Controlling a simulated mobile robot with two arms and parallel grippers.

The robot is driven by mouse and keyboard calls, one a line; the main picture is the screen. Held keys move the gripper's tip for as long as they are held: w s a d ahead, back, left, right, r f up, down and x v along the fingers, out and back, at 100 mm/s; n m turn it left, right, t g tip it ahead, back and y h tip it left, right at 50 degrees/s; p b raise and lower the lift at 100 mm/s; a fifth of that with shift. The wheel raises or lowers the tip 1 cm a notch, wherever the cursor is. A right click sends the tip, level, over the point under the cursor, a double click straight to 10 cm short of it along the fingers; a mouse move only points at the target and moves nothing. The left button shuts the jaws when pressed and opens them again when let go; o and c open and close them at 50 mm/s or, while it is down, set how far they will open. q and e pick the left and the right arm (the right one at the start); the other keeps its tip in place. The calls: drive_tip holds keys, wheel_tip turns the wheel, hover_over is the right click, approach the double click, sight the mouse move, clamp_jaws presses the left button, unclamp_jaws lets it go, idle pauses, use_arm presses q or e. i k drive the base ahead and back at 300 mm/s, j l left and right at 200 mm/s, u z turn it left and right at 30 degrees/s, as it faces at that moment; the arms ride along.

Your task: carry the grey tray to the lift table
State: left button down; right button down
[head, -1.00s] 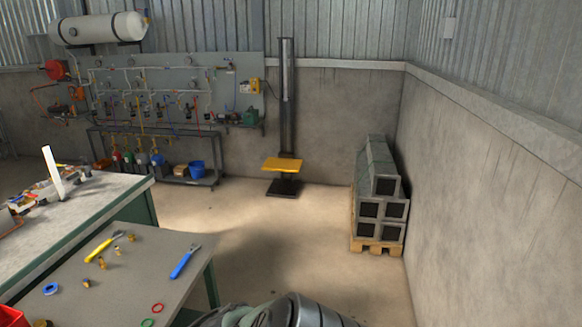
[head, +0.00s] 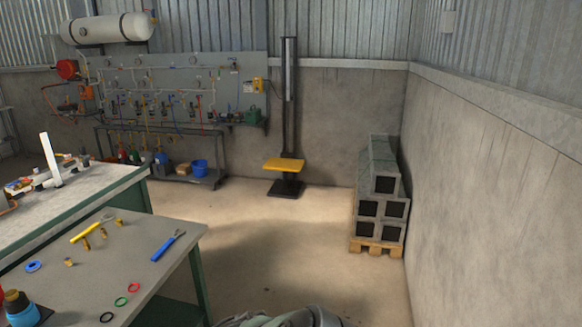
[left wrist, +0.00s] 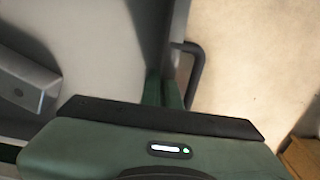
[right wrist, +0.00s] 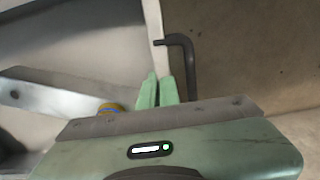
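The lift table has a yellow platform (head: 284,165) at the foot of a dark mast by the far wall. In the right wrist view my right gripper (right wrist: 157,78) is likewise shut on the tray wall (right wrist: 152,25), beside the handle (right wrist: 190,65). The fingertip contact is partly hidden.
A workbench (head: 130,255) with tools and rings is at the near left. A second bench (head: 85,200) stands behind it. Stacked grey blocks (head: 382,195) on a wooden pallet (head: 375,245) stand by the right wall. The floor between the benches and the pallet is clear.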

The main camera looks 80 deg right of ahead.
sight(285, 162)
drive_tip(key=z, duration=2.2)
drive_tip(key=i+z, duration=0.3)
drive_tip(key=i, duration=6.2)
